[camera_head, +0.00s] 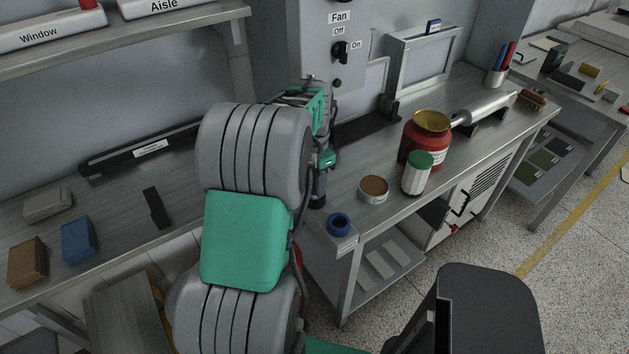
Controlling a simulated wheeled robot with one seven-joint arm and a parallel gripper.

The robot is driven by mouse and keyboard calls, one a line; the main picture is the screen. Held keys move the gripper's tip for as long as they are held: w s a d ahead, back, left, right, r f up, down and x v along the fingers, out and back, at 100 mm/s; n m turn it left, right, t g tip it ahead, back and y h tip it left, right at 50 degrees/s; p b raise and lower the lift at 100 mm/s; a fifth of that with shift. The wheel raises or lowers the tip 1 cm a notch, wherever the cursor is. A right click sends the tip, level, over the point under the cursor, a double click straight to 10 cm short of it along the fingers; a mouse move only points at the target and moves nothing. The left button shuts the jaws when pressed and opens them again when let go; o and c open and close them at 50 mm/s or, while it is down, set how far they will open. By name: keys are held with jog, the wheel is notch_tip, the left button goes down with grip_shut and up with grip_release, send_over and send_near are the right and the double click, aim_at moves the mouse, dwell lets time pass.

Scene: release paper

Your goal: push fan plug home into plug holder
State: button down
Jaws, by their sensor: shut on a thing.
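My arm reaches up from the bottom of the head view to the grey fan panel (315,30). My gripper (308,86) is at the arm's far end, close to the lower part of this panel, and only partly shows. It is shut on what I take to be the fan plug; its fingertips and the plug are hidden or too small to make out. The plug holder cannot be made out either. A black fan knob (341,51) sits on the panel between the labels Off and On.
Right of my arm, the bench holds a red jar (414,147), a white bottle with a green cap (417,177), a round tin (374,189) and a blue ring (339,224). A metal frame (424,55) stands behind. Blue (78,241) and brown (27,263) blocks lie left.

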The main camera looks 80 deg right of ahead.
jog(key=shift+f+b, duration=0.3)
jog(key=shift+f, duration=0.3)
jog(key=c, duration=0.7)
grip_release()
jog(key=shift+c, duration=0.2)
jog(key=shift+r, duration=0.1)
notch_tip(320, 180, up, 8)
jog(key=shift+f+b, duration=0.15)
jog(key=shift+b, duration=0.3)
